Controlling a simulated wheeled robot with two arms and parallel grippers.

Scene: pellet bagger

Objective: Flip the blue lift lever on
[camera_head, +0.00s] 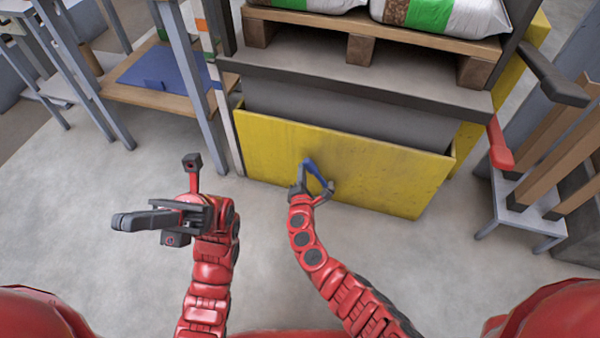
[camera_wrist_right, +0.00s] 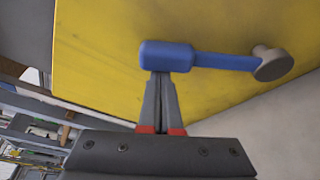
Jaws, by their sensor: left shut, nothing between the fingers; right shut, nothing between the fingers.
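The blue lift lever (camera_head: 316,172) is on the front of the yellow panel (camera_head: 370,168), near its lower edge. In the right wrist view, the lever (camera_wrist_right: 222,61) runs from a thick blue grip to a round grey-brown pivot (camera_wrist_right: 271,64). My right gripper (camera_head: 303,172) is shut, with its fingertips (camera_wrist_right: 160,78) right at the grip end. The tips overlap the underside of the grip in the picture; I cannot tell whether they touch it. Nothing is between the fingers. My left gripper (camera_head: 118,222) is shut and empty, away to the left over the floor.
Above the yellow panel, a wooden pallet (camera_head: 400,40) carries filled bags (camera_head: 445,14). A grey-legged bench with a blue mat (camera_head: 165,70) stands at the left. A stand with a red handle (camera_head: 499,145) is at the right. The grey floor in front is clear.

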